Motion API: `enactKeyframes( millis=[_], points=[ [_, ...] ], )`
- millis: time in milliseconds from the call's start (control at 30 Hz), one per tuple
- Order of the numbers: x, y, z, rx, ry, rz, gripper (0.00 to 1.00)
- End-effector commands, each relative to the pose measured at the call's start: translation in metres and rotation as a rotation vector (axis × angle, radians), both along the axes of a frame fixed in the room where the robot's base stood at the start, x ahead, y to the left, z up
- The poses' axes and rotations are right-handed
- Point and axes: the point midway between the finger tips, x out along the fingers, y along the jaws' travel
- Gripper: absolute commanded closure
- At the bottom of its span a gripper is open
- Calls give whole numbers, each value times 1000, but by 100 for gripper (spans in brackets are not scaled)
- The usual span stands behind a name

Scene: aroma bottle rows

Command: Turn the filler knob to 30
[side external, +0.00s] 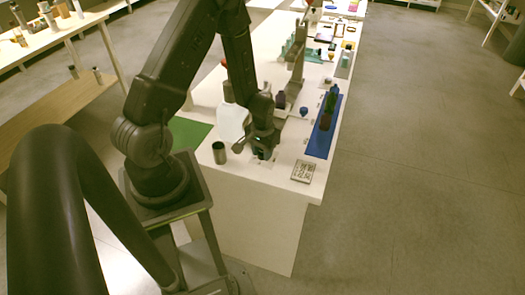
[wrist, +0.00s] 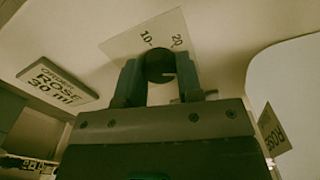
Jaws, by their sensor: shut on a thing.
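The filler knob (wrist: 160,64) is a dark round knob, seen in the wrist view on a pale dial plate (wrist: 128,38) marked 10 and 20. No 30 mark shows. The plate's other marks are hidden by my gripper. My gripper (wrist: 158,76) is shut on the knob, with one finger on each side. A small light notch or line shows near the knob's lower right; I cannot tell which mark it points to. In the side view my gripper (side external: 262,150) is low over the white table and hides the knob. An order card (wrist: 58,82) reads ROSE 30 ml.
A white container (side external: 232,122) stands left of my gripper, with a grey cup (side external: 219,153) in front of it. A blue mat (side external: 318,147) with dark bottles lies to the right. A printed card (side external: 303,171) is near the table's front right edge.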

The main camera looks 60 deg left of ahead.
Motion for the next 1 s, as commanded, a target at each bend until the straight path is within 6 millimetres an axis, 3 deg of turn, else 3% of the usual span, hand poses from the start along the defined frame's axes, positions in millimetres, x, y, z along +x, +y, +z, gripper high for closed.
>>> enactKeyframes(
  millis=[733, 767, 1000],
  points=[
    [0, 0, 1, 0, 0, -88, 90],
    [0, 0, 1, 0, 0, -88, 65],
    [0, 0, 0, 0, 0, -87, 42]
  ],
)
